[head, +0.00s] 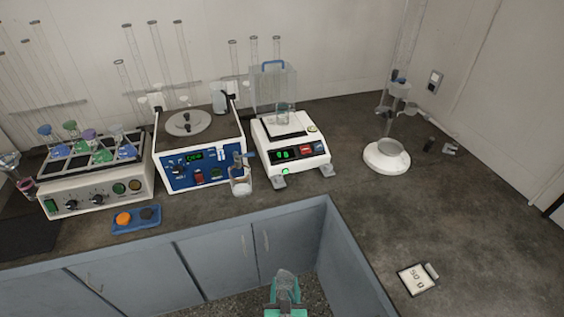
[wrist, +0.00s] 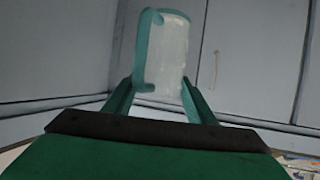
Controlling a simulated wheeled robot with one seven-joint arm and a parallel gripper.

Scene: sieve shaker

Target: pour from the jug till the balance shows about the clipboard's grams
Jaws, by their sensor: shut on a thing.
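My gripper (head: 284,298) is low at the bottom of the head view, in front of the grey cabinets. It is shut on a clear jug (wrist: 168,52), which shows upright between the green fingers in the wrist view; its contents are hard to tell. The white balance (head: 290,148) stands on the bench, well beyond my gripper, with a lit green display that is too small to read surely. A small glass vessel (head: 282,116) stands on its pan. The clipboard (head: 417,280) lies on the right bench, with writing that looks like "50" or "0.50", not clear.
A blue-fronted sieve shaker (head: 198,165) and a rack of flasks on a white shaker (head: 98,190) stand left of the balance. A white stand (head: 387,157) is on the right. The right bench is largely clear.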

